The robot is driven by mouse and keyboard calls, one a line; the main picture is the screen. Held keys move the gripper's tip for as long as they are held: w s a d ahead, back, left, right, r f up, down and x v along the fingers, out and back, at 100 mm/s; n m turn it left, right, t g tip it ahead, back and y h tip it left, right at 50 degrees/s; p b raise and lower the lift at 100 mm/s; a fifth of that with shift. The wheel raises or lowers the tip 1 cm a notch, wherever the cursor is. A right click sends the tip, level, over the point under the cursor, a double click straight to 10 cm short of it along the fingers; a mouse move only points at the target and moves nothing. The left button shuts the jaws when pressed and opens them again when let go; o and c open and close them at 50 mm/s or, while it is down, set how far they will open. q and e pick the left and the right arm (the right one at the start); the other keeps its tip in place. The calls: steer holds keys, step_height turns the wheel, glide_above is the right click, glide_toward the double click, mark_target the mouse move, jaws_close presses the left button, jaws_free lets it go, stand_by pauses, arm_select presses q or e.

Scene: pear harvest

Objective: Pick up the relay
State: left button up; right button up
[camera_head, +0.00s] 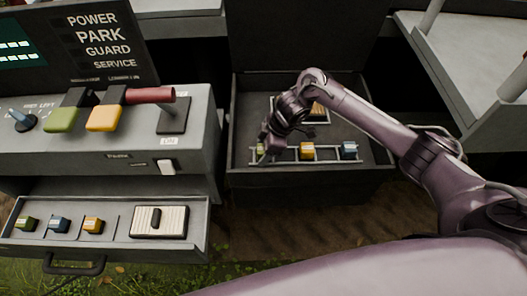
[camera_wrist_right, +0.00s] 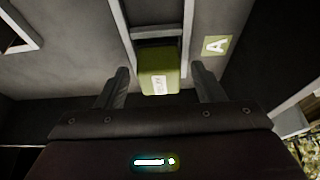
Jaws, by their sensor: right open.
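A green relay block (camera_wrist_right: 158,72) with a white label sits in a slot of a grey rack, beside a plate marked "A". It also shows partly in the head view (camera_head: 260,148), largely hidden by my right gripper (camera_head: 268,142). In the right wrist view, the gripper's two fingers are apart, one on each side of the green block's near end. My left gripper is not in view.
An orange block (camera_head: 307,151) and a blue block (camera_head: 349,150) stand in the same rack (camera_head: 328,156), inside a dark open box (camera_head: 238,128). At left, a console (camera_head: 60,153) has levers above an open drawer (camera_head: 190,247) holding small green, blue and orange blocks.

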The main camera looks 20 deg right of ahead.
steer(key=c, duration=1.1)
steer(key=shift+r, duration=0.1)
